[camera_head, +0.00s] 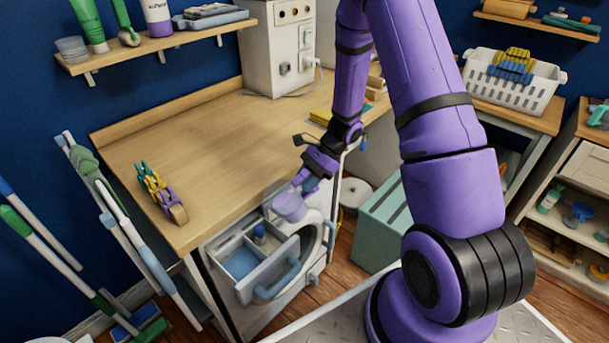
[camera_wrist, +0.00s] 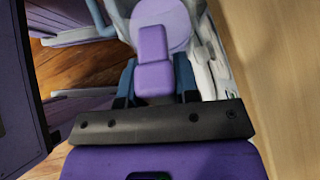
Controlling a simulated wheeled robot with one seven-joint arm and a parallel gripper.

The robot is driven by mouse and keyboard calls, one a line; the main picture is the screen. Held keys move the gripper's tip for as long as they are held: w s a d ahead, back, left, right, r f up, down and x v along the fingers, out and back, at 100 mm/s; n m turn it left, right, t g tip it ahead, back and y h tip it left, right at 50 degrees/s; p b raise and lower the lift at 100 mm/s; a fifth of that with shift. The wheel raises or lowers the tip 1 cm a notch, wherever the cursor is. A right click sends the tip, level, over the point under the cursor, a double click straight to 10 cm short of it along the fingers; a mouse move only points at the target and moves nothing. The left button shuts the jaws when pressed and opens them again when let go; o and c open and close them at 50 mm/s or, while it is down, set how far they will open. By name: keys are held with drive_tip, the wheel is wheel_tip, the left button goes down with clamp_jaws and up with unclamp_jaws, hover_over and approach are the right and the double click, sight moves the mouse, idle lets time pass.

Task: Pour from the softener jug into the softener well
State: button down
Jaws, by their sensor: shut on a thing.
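The light purple softener jug (camera_head: 289,206) is held at the right rear corner of the open washer drawer (camera_head: 283,268). My gripper (camera_head: 309,186) is shut on the jug's handle. In the wrist view, the purple handle (camera_wrist: 154,65) sits between the two blue fingers, with the round jug body (camera_wrist: 163,22) beyond it. I cannot tell the jug's exact tilt, and no stream of liquid shows. The drawer has compartments: a pale blue one (camera_head: 242,262) in front and one with a blue piece (camera_head: 259,231) behind it. I cannot tell surely which is the softener well.
A wooden worktop (camera_head: 190,150) lies above the washer, with colored clips (camera_head: 160,193) near its front edge. A green crate (camera_head: 382,225) stands right of the washer. Brooms and mops lean at the left. The worktop's middle is clear.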

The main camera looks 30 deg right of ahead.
drive_tip(key=shift+f, duration=1.15)
drive_tip(key=shift+s+a+r+h, duration=0.1)
drive_tip(key=shift+a+r+h, duration=0.2)
drive_tip(key=shift+r+h, duration=0.45)
drive_tip(key=shift+a+r+h, duration=0.25)
drive_tip(key=shift+r+h, duration=0.4)
drive_tip(key=shift+r, duration=0.2)
drive_tip(key=shift+d, duration=0.1)
drive_tip(key=shift+f, duration=0.85)
drive_tip(key=shift+a+r+h, duration=0.2)
drive_tip(key=shift+a+h, duration=0.4)
drive_tip(key=shift+h, duration=0.2)
drive_tip(key=shift+a+h, duration=0.1)
drive_tip(key=shift+h, duration=0.4)
